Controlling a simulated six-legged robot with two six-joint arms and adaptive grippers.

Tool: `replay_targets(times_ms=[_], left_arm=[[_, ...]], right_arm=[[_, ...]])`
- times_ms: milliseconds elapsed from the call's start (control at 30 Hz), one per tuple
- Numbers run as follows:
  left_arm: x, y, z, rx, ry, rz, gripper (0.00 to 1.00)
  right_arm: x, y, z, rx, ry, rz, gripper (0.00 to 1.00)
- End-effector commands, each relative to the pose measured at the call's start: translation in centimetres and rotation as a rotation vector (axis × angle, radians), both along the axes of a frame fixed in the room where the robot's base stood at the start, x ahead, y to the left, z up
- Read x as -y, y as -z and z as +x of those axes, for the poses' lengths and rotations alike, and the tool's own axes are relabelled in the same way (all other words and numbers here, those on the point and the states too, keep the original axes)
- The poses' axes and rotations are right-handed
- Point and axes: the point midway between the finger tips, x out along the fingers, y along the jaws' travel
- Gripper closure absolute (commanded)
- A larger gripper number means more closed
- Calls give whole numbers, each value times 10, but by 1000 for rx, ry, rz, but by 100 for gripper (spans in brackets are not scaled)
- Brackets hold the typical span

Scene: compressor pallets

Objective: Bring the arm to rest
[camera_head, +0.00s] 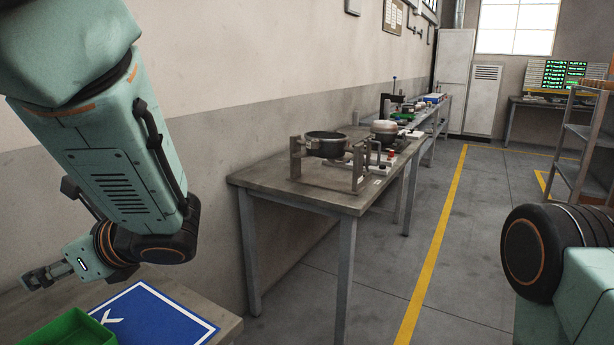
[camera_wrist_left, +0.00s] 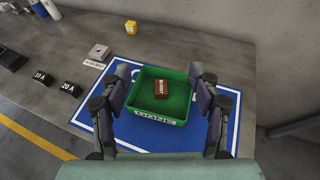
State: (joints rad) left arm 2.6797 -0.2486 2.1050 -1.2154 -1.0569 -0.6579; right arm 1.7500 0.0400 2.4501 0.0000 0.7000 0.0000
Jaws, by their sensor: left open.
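My left arm comes in from the left in the head view, with its gripper (camera_head: 42,276) low at the left edge. In the left wrist view the left gripper (camera_wrist_left: 169,88) is open, its fingers apart on either side of the view. Below it is a green tray (camera_wrist_left: 146,121) marked "DONE", with a small brown block (camera_wrist_left: 160,88) inside. The tray stands on a blue mat (camera_wrist_left: 102,142) and also shows in part in the head view (camera_head: 65,333). No gripper of my right arm shows; only part of my right arm is at the right edge.
A second workbench (camera_head: 262,184) carries metal fixtures. The floor beside the yellow line (camera_head: 436,235) is clear.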

Motion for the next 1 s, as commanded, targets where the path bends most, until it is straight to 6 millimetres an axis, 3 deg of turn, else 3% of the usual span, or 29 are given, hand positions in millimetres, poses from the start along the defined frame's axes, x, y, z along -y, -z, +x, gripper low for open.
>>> replay_targets(times_ms=[67, 267, 533, 767, 900, 1000], left_arm=[[-1, 0, 0, 5, -2, -1, 37], [14, 31, 11, 117, -2, -175, 37], [53, 87, 12, 271, -78, -505, 37], [120, 181, -1, 448, -317, -939, 37], [158, 238, -16, 566, -543, -1165, 37], [175, 278, -28, 673, -725, -1278, 37]], right_arm=[[0, 0, 0, 0, 0, 0, 60], [0, 0, 0, 0, 0, 0, 60], [0, 1, 0, 0, 0, 0, 60], [0, 12, 0, 0, 0, 0, 60], [0, 24, 0, 0, 0, 0, 60], [0, 34, 0, 0, 0, 0, 60]])
